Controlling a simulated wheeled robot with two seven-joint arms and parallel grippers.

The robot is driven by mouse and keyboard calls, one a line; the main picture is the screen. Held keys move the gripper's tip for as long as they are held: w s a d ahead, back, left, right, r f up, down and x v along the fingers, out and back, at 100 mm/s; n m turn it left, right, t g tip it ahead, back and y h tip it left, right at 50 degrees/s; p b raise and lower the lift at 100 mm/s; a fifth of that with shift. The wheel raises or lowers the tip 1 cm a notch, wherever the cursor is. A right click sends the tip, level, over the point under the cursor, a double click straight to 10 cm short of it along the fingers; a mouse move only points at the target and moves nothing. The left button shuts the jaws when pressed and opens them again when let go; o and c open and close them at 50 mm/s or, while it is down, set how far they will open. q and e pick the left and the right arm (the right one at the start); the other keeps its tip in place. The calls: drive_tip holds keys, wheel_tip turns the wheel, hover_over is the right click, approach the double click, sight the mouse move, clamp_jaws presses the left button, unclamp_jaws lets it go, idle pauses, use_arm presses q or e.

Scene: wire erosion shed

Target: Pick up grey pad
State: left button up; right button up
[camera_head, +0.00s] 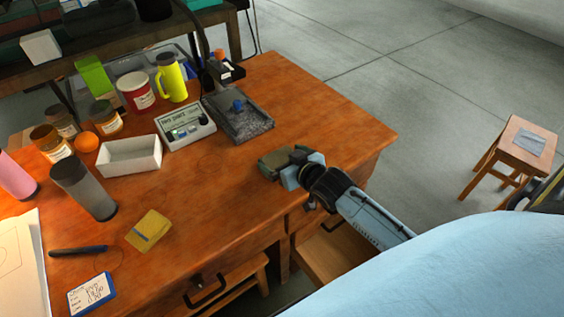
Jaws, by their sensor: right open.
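A flat grey pad (529,143) lies on top of a small wooden stool (505,150) at the right, apart from the table. My right gripper (279,160) is open over the right part of the wooden table, with its fingers pointing left. It is well to the left of the stool and not near the pad. I cannot tell whether anything lies between its dark fingers. My left gripper is not in view.
The wooden table (225,195) holds a grey tray (250,127), a white box (128,157), a meter box (187,128), a yellow sponge (149,231), a grey cylinder (88,192) and several jars. Floor is clear between table and stool. A drawer (340,245) stands open at the front.

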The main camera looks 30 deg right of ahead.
drive_tip(key=shift+f, duration=0.45)
drive_tip(key=c, duration=0.9)
